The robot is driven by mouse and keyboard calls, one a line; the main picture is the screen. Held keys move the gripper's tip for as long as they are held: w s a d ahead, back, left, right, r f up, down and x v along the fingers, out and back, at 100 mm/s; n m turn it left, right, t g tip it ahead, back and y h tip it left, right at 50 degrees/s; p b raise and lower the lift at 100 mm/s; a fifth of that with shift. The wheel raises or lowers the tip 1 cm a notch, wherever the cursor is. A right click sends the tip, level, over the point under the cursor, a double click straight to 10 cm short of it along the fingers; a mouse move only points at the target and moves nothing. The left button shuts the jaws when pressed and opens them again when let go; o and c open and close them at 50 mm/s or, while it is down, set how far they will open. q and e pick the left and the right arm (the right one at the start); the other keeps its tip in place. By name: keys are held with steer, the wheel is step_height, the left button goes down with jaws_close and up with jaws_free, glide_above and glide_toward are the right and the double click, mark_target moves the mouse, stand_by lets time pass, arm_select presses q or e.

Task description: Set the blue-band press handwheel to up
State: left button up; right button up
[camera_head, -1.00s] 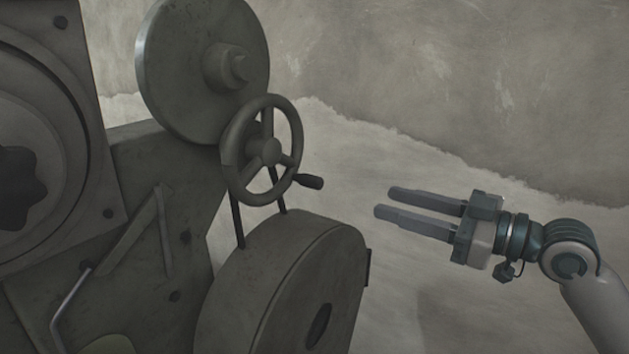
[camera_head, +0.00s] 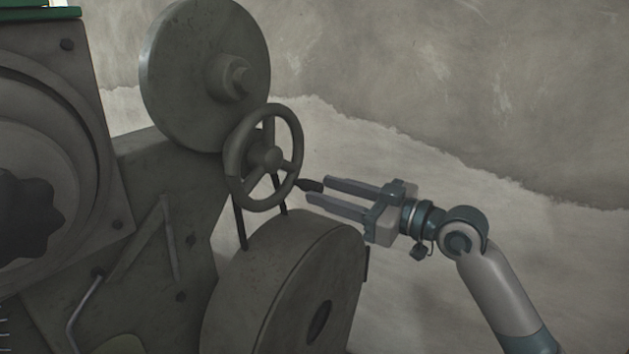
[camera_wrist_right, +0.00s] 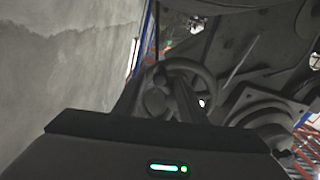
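The dark handwheel (camera_head: 232,172) stands on the press, with three spokes and a hub. Its crank handle (camera_head: 312,186) sticks out from the lower right of the rim. My right gripper (camera_head: 316,189) is open, its two fingers pointing left, with the tips at the handle. I cannot tell whether they touch it or whether the handle lies fully between them. In the right wrist view the handwheel (camera_wrist_right: 207,84) is ahead of the gripper, dim and partly covered by dark shapes. No blue band shows on this press in the head view. My left gripper is not in view.
A large round disc (camera_head: 190,75) is above and behind the handwheel. A thick drum (camera_head: 270,270) sits just below it, close under my right gripper. The press body (camera_head: 165,160) fills the left. Open space lies to the right, before a worn wall (camera_head: 440,80).

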mark_target(322, 190)
steer(key=shift+p+x, duration=0.3)
steer(key=shift+x, duration=0.8)
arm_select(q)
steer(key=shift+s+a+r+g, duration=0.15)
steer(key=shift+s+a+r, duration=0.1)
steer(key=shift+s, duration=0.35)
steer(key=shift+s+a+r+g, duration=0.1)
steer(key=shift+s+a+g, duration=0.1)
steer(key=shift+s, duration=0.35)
arm_select(e)
steer(key=shift+w+a, duration=0.4)
steer(key=shift+a, duration=0.25)
jaws_close()
